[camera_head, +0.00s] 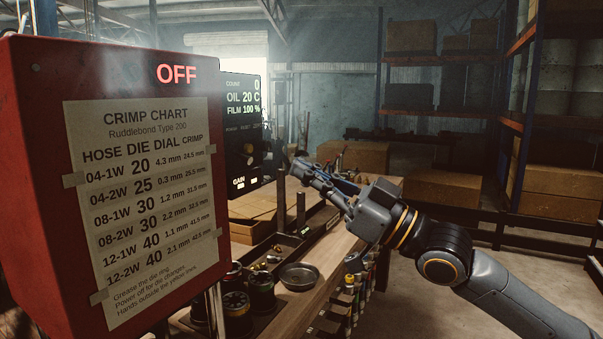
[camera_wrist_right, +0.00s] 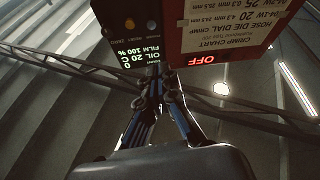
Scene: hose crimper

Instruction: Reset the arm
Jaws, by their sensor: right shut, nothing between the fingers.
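My right arm comes in from the right in the head view. Its gripper (camera_head: 318,178) is shut and empty, raised above the wooden workbench (camera_head: 325,262) and pointing left toward the machine. In the right wrist view the shut gripper (camera_wrist_right: 155,78) shows with its fingers together, and nothing is held between them. The red crimper housing (camera_head: 30,130) fills the left of the head view, with a crimp chart (camera_head: 145,200) taped on and a lit OFF sign (camera_head: 176,73). It appears upside down in the wrist view (camera_wrist_right: 180,50). My left gripper is not in view.
A dark display panel (camera_head: 243,98) stands behind the housing. A round metal dish (camera_head: 299,276) and several dark cylinders sit on the bench below. A cardboard box (camera_head: 352,157) and shelving (camera_head: 440,54) are behind. The floor at right is open beyond my arm.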

